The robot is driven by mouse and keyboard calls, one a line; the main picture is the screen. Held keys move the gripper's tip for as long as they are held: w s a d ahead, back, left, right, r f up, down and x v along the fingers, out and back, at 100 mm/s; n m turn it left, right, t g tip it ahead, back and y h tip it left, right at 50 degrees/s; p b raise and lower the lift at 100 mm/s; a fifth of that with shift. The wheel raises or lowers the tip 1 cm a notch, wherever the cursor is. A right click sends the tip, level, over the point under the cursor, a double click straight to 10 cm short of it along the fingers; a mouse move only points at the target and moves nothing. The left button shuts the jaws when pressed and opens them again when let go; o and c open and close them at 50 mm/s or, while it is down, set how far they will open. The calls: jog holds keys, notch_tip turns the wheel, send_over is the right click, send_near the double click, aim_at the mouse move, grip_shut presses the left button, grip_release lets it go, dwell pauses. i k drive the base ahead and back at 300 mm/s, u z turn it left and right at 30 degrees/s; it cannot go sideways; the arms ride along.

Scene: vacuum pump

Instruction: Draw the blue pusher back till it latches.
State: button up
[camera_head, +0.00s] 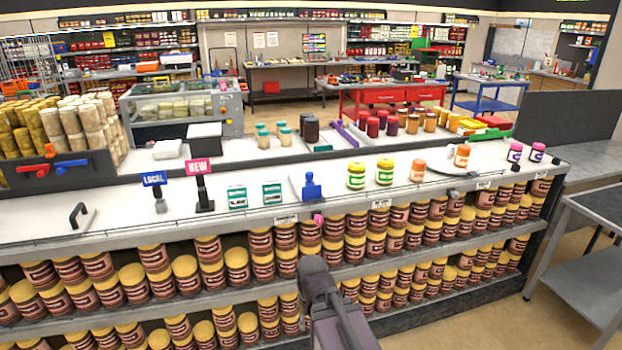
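A blue pusher (311,187) stands upright on the white shelf top, right of the middle of its front part. It has a narrow rounded top and a broader base, with a pale plate or track (297,190) beside it. Whether a latch holds it is too small to tell. The dark grey links of my arm rise from the bottom edge, in front of the lower shelves, below and apart from the pusher. No gripper fingers show, so I cannot see whether my gripper is open or shut.
Teal-and-white boxes (272,192) stand left of the pusher, yellow-lidded jars (356,176) right of it. A small pink piece (318,220) sits at the shelf's front edge. Blue and pink signs (198,167) stand further left. Packed jars fill the shelves below.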

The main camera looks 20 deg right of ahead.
aim_at(312, 192)
jog(key=k, duration=1.2)
jog(key=z, duration=0.45)
jog(key=i, duration=2.15)
jog(key=u, duration=0.45)
